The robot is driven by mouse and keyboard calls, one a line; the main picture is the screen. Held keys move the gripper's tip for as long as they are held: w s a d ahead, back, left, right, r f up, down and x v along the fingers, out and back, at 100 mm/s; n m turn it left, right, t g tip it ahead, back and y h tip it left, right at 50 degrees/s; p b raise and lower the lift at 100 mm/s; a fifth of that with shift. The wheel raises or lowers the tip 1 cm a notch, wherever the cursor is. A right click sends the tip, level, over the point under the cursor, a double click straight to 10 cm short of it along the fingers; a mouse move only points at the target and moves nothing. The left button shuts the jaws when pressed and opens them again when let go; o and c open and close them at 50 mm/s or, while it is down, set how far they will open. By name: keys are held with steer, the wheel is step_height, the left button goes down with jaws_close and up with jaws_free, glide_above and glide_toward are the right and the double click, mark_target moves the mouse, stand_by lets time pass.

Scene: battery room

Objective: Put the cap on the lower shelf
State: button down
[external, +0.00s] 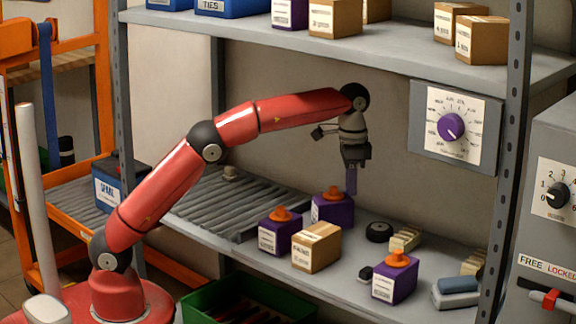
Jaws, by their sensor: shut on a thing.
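My gripper (352,168) points down above the lower shelf (235,240), behind the front row of boxes. It is shut on a narrow purple thing (351,181), which hangs below the jaws; its lower end is close to or behind a purple box, and I cannot tell whether it touches. Orange caps sit on three purple boxes: the left cap (281,214), the back cap (333,193) just left of my gripper, and the right cap (397,260). I cannot tell whether the held thing is a cap.
A cardboard box (316,248) stands between the purple boxes. A black round thing (379,232), pale blocks (405,240) and a blue-grey block (458,285) lie to the right. Grey rollers (225,195) fill the left. The dial panel (455,125) and upper shelf (380,45) are close by.

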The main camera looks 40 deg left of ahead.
mark_target(348, 246)
step_height(348, 246, down, 14)
steer(key=shift+f+b, duration=0.1)
steer(key=shift+b, duration=1.15)
steer(key=c, duration=1.3)
jaws_free()
steer(key=shift+f, duration=0.1)
steer(key=shift+o, duration=0.2)
